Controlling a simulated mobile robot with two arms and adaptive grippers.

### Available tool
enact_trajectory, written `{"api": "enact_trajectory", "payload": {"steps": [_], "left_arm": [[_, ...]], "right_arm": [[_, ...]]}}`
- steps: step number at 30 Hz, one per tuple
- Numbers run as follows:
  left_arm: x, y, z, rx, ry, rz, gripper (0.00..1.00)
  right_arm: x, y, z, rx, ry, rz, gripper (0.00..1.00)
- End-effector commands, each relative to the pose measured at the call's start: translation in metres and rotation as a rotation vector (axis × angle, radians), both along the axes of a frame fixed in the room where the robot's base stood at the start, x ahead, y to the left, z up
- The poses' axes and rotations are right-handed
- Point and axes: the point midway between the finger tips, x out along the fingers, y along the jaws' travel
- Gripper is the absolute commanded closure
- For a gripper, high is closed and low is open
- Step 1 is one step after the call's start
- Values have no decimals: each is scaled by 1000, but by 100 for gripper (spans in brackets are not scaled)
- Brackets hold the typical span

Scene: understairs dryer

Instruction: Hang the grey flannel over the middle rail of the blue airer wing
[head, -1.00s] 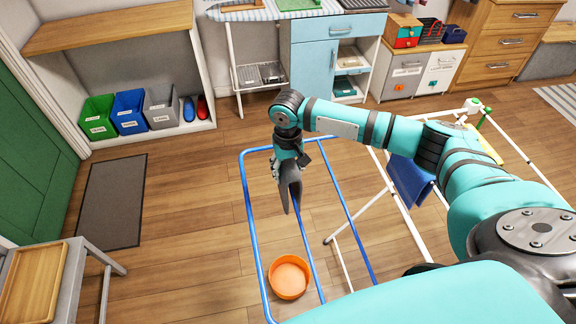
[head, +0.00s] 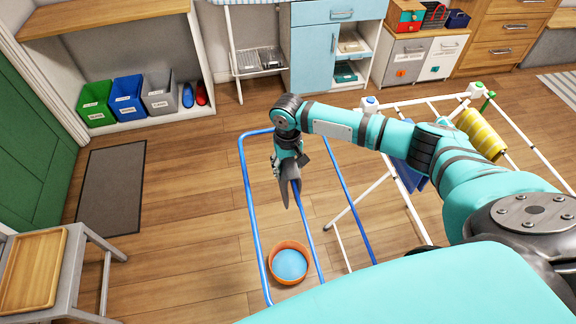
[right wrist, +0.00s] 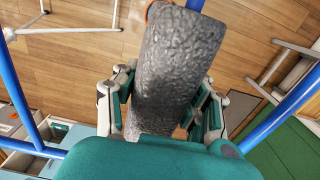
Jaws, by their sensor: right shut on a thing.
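The grey flannel (head: 291,184) hangs from my right gripper (head: 288,163) in the head view. In the right wrist view the flannel (right wrist: 177,65) is a long, thick grey strip between the two fingers of my right gripper (right wrist: 163,108), which is shut on it. The blue airer wing (head: 249,205) spreads below the gripper. Its middle rail (head: 313,243) runs behind the flannel, and a bit of it shows at the top of the wrist view (right wrist: 195,4). I cannot tell whether flannel and rail touch. My left gripper is out of view.
An orange tub (head: 289,263) with a blue inside stands on the floor under the wing. The white airer frame (head: 408,210) holds a blue cloth and a yellow striped cloth (head: 481,133) at the right. A grey bench with a wooden tray (head: 30,270) stands at lower left.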

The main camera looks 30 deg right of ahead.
Motion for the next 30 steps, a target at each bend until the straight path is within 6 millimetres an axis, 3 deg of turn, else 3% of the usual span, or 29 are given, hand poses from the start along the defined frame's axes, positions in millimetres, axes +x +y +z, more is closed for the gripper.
{"api": "enact_trajectory", "payload": {"steps": [3, 4, 10, 20, 23, 30], "left_arm": [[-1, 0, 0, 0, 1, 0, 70], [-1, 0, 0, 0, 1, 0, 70], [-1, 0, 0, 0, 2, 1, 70], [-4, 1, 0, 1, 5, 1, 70], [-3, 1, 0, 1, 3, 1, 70], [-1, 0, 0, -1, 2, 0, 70]], "right_arm": [[0, 0, 0, 0, 0, 0, 90], [0, 0, 0, 0, 0, 0, 54], [0, 0, 0, 0, 0, 0, 30], [0, 0, 4, 0, 0, 0, 30], [1, 0, 17, 1, -2, 1, 30], [1, 0, 67, 1, -3, 1, 30]]}}
